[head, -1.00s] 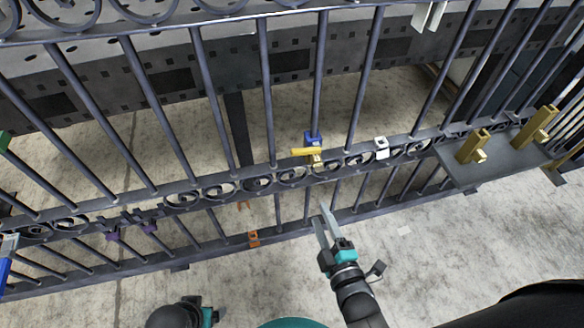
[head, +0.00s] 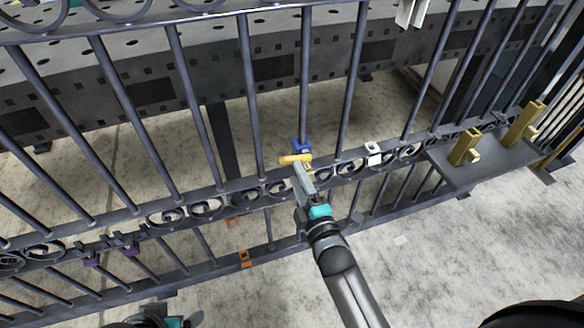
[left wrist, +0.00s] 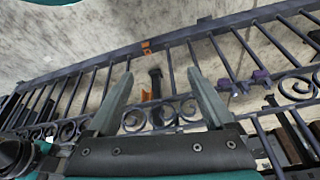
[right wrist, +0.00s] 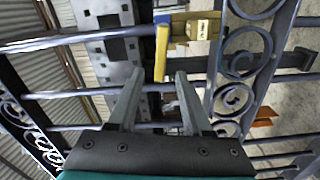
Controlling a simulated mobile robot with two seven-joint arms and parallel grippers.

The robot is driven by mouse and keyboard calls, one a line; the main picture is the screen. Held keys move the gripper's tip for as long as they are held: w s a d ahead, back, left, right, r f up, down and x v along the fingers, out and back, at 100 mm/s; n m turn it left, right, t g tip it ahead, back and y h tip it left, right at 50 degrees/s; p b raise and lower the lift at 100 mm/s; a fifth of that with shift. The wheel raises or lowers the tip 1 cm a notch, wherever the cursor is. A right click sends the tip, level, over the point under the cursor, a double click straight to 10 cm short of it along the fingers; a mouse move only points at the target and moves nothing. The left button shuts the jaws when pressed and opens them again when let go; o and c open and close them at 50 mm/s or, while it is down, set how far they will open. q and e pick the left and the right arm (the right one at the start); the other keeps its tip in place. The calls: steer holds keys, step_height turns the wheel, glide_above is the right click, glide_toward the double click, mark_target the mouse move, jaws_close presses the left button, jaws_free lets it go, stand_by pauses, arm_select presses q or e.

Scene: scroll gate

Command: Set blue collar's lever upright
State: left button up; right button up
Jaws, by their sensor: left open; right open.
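The blue collar (head: 302,146) sits around an upright gate bar just above the scroll band. Its yellow lever (head: 293,159) lies sideways across the bar, pointing left in the head view. In the right wrist view the lever (right wrist: 161,52) runs across the bars, beside the blue collar (right wrist: 178,17).
A white block (head: 373,153) sits on the scroll band to the right. A dark shelf with brass posts (head: 464,148) is farther right. Orange (head: 245,259) and purple (head: 132,249) fittings are on the gate's lower part. Open floor lies in front at right.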

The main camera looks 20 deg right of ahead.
mark_target(291, 163)
arm_select(q)
steer(key=shift+d+r+t+b, duration=0.15)
steer(key=shift+r+t+b, duration=0.45)
steer(key=shift+r, duration=1.15)
arm_select(e)
steer(key=shift+w+a, duration=0.1)
steer(key=shift+w, duration=2.2)
jaws_close()
